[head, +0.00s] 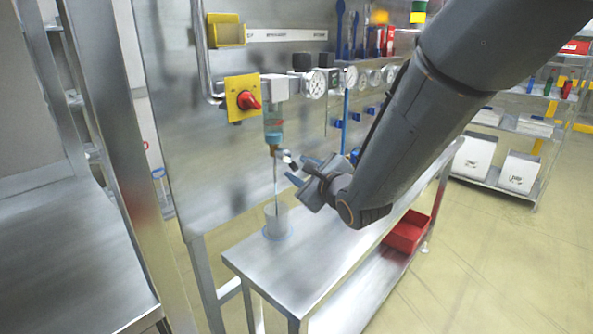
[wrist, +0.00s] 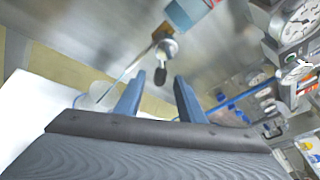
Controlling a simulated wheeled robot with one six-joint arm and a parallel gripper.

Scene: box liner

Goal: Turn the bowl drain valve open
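The bowl (head: 273,119) hangs under the air unit on the steel panel in the head view. Its blue lower end shows at the top of the wrist view (wrist: 187,12). Below it is a brass fitting (wrist: 162,33) with the small metallic drain valve (wrist: 167,48). A dark-tipped lever (wrist: 160,76) sticks out from the valve towards my gripper. My gripper (head: 298,171) is open with two blue fingers, beside and slightly below the valve. In the wrist view (wrist: 158,92) the lever tip lies between the finger lines, near the fingertips; contact is not visible.
A thin tube (head: 275,180) runs down from the valve to a clear beaker (head: 277,222) on the steel bench (head: 310,265). A red rotary switch (head: 248,101) and gauges (head: 314,84) are on the panel near the bowl. A red bin (head: 408,232) sits on the lower shelf.

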